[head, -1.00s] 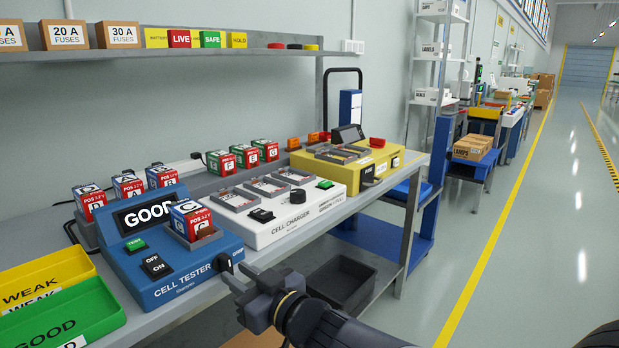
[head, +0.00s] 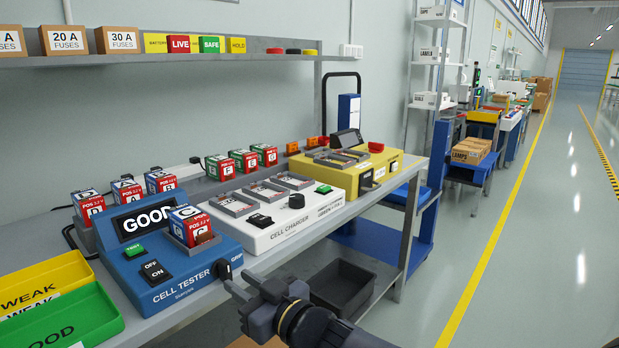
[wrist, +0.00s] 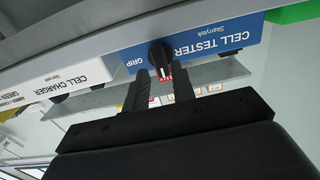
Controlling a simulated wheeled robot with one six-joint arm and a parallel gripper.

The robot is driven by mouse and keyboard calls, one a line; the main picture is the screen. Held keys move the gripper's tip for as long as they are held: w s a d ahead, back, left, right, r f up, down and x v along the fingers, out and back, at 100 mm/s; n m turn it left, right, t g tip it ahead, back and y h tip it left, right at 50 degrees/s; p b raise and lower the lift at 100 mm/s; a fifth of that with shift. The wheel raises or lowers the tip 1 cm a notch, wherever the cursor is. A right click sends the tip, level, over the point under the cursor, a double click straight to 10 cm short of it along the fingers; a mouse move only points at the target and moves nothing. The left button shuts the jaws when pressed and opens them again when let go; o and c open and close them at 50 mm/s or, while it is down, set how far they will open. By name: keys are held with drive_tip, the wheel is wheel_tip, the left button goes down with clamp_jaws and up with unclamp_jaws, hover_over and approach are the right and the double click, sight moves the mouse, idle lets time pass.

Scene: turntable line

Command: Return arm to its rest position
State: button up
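My gripper (head: 252,284) is at the front edge of the bench, low and just right of the blue cell tester (head: 180,291). In the wrist view its two fingers (wrist: 160,82) stand apart with nothing clamped between them. The tester's dark grip knob (head: 221,269) lies just past the fingertips; in the wrist view the knob (wrist: 159,54) shows in line with the gap. I cannot tell how far the tips are from it.
The white cell charger (head: 278,232) and a yellow unit (head: 384,177) stand to the right on the bench. Green (head: 62,325) and yellow (head: 40,284) trays are at left. A dark bin (head: 342,286) sits below the bench. The floor aisle at right is clear.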

sight(229, 274)
drive_tip(key=p+v, duration=0.2)
drive_tip(key=v, duration=0.6)
drive_tip(key=b+x, duration=0.1)
drive_tip(key=x, duration=0.4)
drive_tip(key=b+x, duration=0.2)
drive_tip(key=x, duration=0.4)
drive_tip(key=shift+w+a+f+b, duration=0.15)
drive_tip(key=shift+a+f+b, duration=0.05)
drive_tip(key=shift+a+b, duration=0.1)
drive_tip(key=shift+d+r+m+p, duration=0.1)
drive_tip(key=shift+r+m+p, duration=0.15)
drive_tip(key=shift+m+p, duration=0.2)
drive_tip(key=shift+m, duration=0.35)
drive_tip(key=m+p, duration=0.1)
drive_tip(key=m, duration=0.3)
drive_tip(key=shift+m+p, duration=0.4)
drive_tip(key=shift+f, duration=0.1)
